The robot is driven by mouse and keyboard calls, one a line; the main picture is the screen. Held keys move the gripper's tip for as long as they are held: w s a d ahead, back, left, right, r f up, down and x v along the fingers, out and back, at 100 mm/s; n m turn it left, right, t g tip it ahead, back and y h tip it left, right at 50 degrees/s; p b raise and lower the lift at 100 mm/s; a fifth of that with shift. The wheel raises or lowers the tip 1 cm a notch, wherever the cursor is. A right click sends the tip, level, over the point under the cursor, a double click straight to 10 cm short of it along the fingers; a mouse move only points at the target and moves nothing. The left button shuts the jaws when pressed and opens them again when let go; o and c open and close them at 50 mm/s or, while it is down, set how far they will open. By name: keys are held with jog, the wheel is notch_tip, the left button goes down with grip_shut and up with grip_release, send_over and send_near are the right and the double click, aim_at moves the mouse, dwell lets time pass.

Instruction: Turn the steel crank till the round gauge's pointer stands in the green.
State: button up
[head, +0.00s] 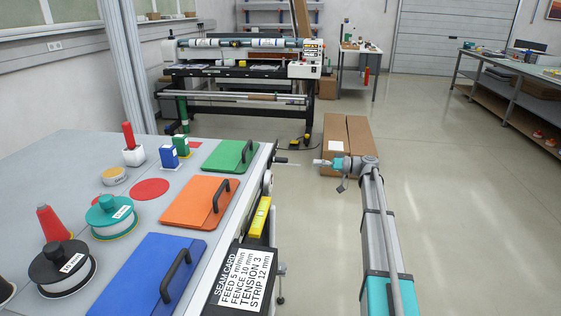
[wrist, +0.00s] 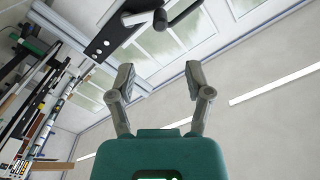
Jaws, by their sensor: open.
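A thin steel rod with a dark end (head: 281,160), which looks like the crank, sticks out from the right side of the grey table. My gripper (head: 318,162) is just right of it, apart from it as far as I can tell. In the wrist view my gripper (wrist: 158,76) is open, with nothing between its fingers. Beyond the fingertips at the top is a dark bar with holes (wrist: 105,35) and a bent metal piece, perhaps the crank. A round fitting (head: 267,182) on the table side is seen edge-on. I cannot make out a gauge face, pointer or green zone.
The grey table (head: 75,160) carries blue (head: 145,275), orange (head: 198,203) and green (head: 230,156) lids with handles, plus spools. A seam card (head: 243,280) hangs on its side. Cardboard boxes (head: 348,140) stand behind my gripper. The floor at right is clear.

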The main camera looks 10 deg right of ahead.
aim_at(281, 160)
jog(key=shift+a, duration=0.1)
jog(key=x, duration=1.3)
jog(key=shift+w+a, duration=0.15)
jog(key=shift+a, duration=0.1)
jog(key=shift+c, duration=0.3)
grip_shut()
